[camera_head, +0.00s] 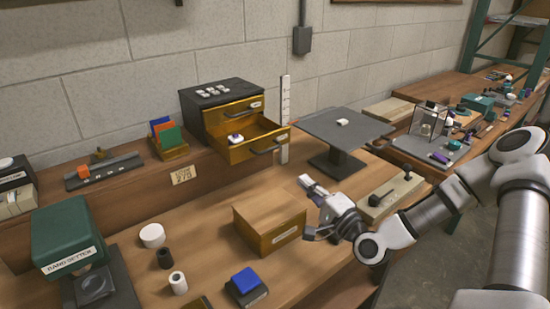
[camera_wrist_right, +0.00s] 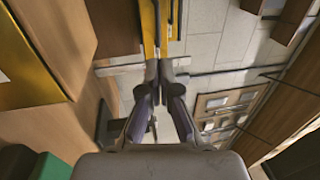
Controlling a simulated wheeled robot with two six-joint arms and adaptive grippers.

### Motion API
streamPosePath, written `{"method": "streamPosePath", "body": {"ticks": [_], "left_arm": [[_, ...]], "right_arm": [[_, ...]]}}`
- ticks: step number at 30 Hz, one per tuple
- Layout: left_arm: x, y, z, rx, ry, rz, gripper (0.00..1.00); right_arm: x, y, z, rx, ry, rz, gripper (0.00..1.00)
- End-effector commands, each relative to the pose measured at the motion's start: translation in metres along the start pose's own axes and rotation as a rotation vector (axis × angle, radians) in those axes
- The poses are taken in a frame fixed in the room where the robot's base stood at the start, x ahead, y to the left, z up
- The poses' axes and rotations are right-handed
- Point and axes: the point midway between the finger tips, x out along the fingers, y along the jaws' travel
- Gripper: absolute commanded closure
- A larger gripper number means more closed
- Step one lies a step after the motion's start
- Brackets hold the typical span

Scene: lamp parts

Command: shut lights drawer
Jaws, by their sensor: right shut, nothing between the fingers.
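A small cabinet (camera_head: 205,97) with a dark top and yellow drawer fronts stands on the raised wooden ledge by the wall. Its lower drawer (camera_head: 256,147) is pulled out, with a small white and blue part inside; its label is too small to read. The upper drawer (camera_head: 235,107) looks closed. My right gripper (camera_head: 308,184) is shut and empty, in front of the open drawer, to its lower right and apart from it. In the right wrist view, its closed fingers (camera_wrist_right: 166,70) point toward a narrow yellow surface. My left gripper is not in view.
A wooden box (camera_head: 270,222) sits on the bench below my right gripper. A dark raised platform (camera_head: 345,128) stands right of the drawer, and an upright ruler-like strip (camera_head: 285,115) is close by the drawer. A green device (camera_head: 68,237) is at the left.

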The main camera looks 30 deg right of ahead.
Motion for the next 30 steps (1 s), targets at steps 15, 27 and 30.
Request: {"method": "streamPosePath", "body": {"ticks": [15,27,30], "left_arm": [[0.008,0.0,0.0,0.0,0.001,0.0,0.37],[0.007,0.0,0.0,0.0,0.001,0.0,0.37],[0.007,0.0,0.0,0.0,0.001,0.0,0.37]], "right_arm": [[0.1,-0.001,0.002,-0.006,-0.004,-0.001,1.0],[0.117,0.0,0.0,0.0,0.0,-0.001,1.0],[0.117,0.0,0.0,0.0,0.0,-0.001,1.0]]}}
